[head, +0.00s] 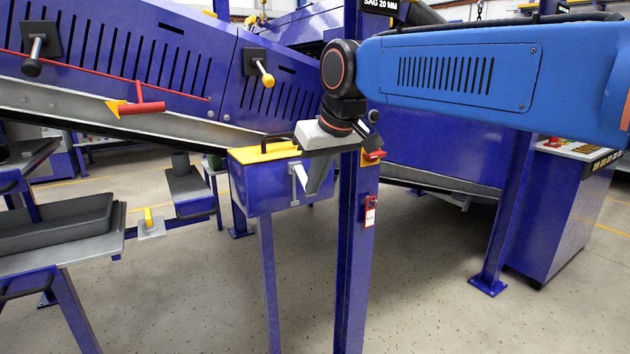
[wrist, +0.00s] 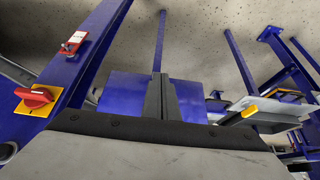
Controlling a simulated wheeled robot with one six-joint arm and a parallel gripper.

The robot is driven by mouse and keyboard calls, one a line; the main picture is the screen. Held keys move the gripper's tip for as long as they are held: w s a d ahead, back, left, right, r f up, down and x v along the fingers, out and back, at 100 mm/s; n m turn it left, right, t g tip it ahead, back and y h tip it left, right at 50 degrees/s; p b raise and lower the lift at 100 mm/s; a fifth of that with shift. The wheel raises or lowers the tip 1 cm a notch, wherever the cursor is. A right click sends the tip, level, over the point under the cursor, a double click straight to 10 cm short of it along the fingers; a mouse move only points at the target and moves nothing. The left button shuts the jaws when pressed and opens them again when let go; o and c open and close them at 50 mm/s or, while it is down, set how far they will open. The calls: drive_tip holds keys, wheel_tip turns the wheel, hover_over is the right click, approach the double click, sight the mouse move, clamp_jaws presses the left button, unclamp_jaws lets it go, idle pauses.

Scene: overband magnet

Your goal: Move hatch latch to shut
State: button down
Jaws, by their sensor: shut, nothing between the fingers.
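No part carries a readable hatch latch label. A pale lever on a grey plate (head: 294,187) is on the front of the blue box (head: 250,190), partly hidden by my gripper. Two other handles on black plates sit on the slotted blue panels: one with a black knob (head: 32,67) at the far left, one with a yellow knob (head: 268,80) nearer the middle. My gripper (head: 317,188) points down at the front of the box, close to the pale lever; I cannot tell if they touch. In the wrist view its shut, empty fingers (wrist: 160,98) stand before the blue box (wrist: 122,92).
The box has a yellow top (head: 262,153) with a black handle. A blue post (head: 354,240) stands just right of my gripper, carrying a red switch (head: 373,155) and a red tag (head: 370,212). A grey bench (head: 90,243) is at left. Floor in front is clear.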

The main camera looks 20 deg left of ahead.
wheel_tip(320, 180, down, 6)
drive_tip(key=w+a+t+y, duration=0.2)
drive_tip(key=t+y, duration=0.1)
drive_tip(key=y, duration=0.1)
drive_tip(key=shift+a+t, duration=0.2)
drive_tip(key=shift+t, duration=0.1)
idle(0.7)
idle(0.6)
drive_tip(key=shift+d, duration=0.1)
